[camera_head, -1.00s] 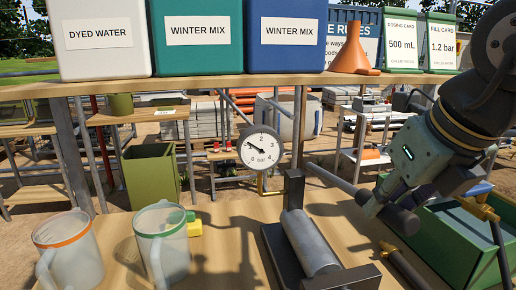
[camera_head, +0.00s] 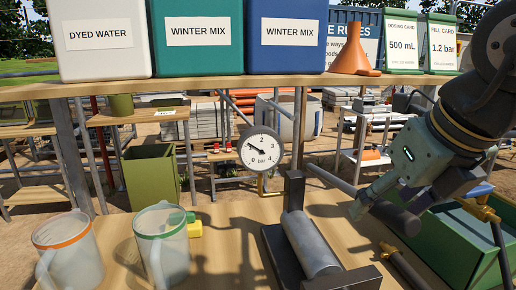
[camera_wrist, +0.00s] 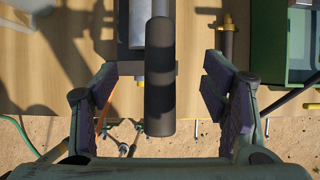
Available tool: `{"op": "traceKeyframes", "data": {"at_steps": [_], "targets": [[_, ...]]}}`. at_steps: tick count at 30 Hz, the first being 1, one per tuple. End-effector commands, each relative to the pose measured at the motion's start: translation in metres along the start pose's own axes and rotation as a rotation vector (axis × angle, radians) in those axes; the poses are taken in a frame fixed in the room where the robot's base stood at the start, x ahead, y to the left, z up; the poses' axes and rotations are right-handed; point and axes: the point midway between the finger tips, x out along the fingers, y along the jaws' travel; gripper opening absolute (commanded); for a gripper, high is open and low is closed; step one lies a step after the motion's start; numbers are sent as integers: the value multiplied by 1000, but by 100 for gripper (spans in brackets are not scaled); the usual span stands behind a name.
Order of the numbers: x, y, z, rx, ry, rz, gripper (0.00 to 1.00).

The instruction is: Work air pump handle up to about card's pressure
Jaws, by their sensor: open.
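In the wrist view the handle (camera_wrist: 160,60) stands between my gripper's (camera_wrist: 160,85) two spread fingers, with a gap on each side. In the head view my gripper (camera_head: 378,205) is at the handle, its far finger partly hidden. The round gauge (camera_head: 260,148), marked 0 to 4 bar, has its needle pointing up-left, around 1. The fill card (camera_head: 441,42) reads 1.2 bar.
A green box (camera_head: 455,245) stands right of the pump, with a brass-fitted hose by it. Two clear jugs (camera_head: 68,250) stand at left. Labelled tanks (camera_head: 198,35), an orange funnel (camera_head: 351,52) and a dosing card (camera_head: 402,42) stand on the shelf above.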

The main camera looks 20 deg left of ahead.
Motion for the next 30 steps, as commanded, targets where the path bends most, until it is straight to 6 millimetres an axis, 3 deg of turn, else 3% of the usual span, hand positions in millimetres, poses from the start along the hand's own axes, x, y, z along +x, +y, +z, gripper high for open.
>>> {"op": "traceKeyframes", "data": {"at_steps": [8,24,30], "targets": [[-7,0,1,0,-1,0,68],[-69,0,1,1,0,0,68],[-70,0,0,0,0,0,68]]}}
